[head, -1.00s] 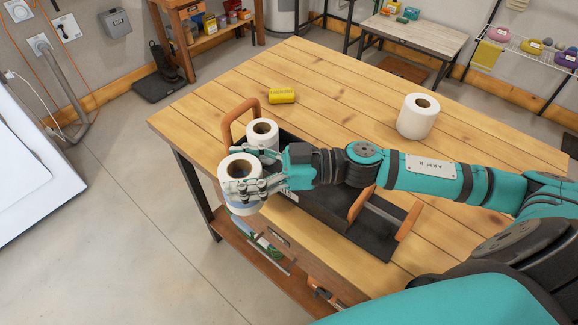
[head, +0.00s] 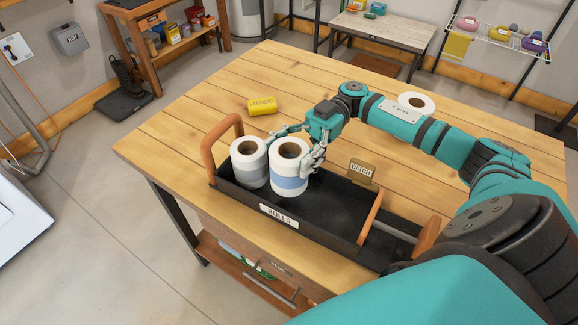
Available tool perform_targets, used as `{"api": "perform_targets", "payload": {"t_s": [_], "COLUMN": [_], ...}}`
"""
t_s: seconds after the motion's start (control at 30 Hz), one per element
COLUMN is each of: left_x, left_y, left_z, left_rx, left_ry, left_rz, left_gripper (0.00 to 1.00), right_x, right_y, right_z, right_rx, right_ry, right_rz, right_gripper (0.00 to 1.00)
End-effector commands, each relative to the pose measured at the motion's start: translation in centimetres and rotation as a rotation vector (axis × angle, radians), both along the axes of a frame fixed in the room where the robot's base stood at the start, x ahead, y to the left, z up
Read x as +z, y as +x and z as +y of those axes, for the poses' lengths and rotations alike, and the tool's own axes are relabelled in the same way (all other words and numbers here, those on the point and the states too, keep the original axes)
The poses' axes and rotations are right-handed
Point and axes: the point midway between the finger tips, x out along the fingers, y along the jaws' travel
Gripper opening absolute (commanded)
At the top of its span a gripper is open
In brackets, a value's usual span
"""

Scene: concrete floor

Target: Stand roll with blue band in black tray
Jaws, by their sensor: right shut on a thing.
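The black tray (head: 330,232), with orange handles and a "ROLLS" label, lies along the table's near edge. The roll with the blue band (head: 289,184) is upright inside the tray's outline, in its left half. I cannot tell whether its base touches the tray floor. My right gripper (head: 295,148) is shut on this roll, its fingers on either side near the top. A second white roll with a greyish band (head: 249,174) stands upright in the tray at its left end, close beside the first. My left gripper is not in view.
A small "CATCH" sign (head: 362,172) stands behind the tray. Another white roll (head: 416,102) is partly hidden behind my right arm. The tray's right half looks empty.

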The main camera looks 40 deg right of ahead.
Motion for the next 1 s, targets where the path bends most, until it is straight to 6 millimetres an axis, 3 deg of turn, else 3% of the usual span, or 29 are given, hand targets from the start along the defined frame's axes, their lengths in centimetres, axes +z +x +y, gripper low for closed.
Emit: {"api": "perform_targets", "payload": {"t_s": [0.4,0.77,0.8,0.87,1.0], "left_x": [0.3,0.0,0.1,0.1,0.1], "left_y": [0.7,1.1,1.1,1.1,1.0], "left_z": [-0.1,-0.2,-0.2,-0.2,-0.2], "left_rx": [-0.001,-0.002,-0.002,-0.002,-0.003], "left_ry": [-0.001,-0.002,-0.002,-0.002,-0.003], "left_rz": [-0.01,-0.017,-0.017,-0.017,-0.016], "left_gripper": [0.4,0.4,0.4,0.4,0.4], "right_x": [-4.4,-4.9,-4.8,-4.8,-4.8], "right_y": [0.0,0.0,0.0,0.0,0.0], "right_z": [0.1,0.0,0.0,0.0,0.0], "right_rx": [0.0,0.0,0.0,0.0,0.0], "right_ry": [0.002,0.0,0.0,0.0,-0.001], "right_rz": [0.0,-0.001,-0.001,-0.001,-0.001], "right_gripper": [0.35,0.35,0.75,0.83,0.84]}}
